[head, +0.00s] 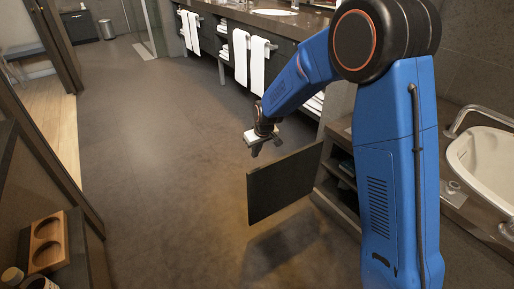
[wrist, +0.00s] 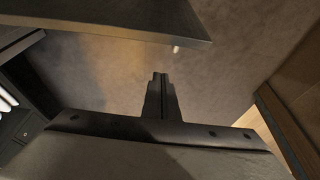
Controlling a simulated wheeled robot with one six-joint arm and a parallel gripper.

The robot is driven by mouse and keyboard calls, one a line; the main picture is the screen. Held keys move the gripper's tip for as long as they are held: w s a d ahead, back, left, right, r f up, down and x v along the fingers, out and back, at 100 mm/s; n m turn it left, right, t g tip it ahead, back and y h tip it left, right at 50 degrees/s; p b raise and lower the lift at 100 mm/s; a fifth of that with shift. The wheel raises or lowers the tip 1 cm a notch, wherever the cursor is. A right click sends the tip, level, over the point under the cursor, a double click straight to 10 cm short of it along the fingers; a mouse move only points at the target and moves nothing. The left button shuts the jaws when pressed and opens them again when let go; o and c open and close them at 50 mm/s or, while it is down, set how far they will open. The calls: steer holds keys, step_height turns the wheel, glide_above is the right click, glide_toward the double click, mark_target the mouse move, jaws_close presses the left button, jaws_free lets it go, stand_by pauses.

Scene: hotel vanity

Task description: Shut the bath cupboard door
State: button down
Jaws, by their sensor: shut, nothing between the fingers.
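The bath cupboard door (head: 285,184) is a dark flat panel that stands open, out over the floor from the low cupboard (head: 330,195) below the bath. The cupboard's front and shelves show to its right, partly hidden by my arm. My gripper (head: 256,153) is shut and empty, near the door's upper left corner, and looks apart from it. In the wrist view, my gripper's fingers (wrist: 160,78) are together over bare floor. The door (wrist: 110,18) fills the upper left there, with a small pale knob (wrist: 176,49) beside its edge.
The bath basin (head: 485,160) with its tap is at the right. A vanity counter with hanging white towels (head: 257,65) runs along the back. A wooden tray (head: 47,242) is on dark furniture at the lower left. The floor (head: 160,150) left of the door is clear.

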steer(key=shift+s+d+f, duration=0.45)
steer(key=shift+s+f, duration=0.2)
steer(key=shift+s, duration=0.05)
steer(key=shift+s+d+f, duration=0.4)
steer(key=shift+s+f, duration=0.25)
steer(key=shift+s+d, duration=0.1)
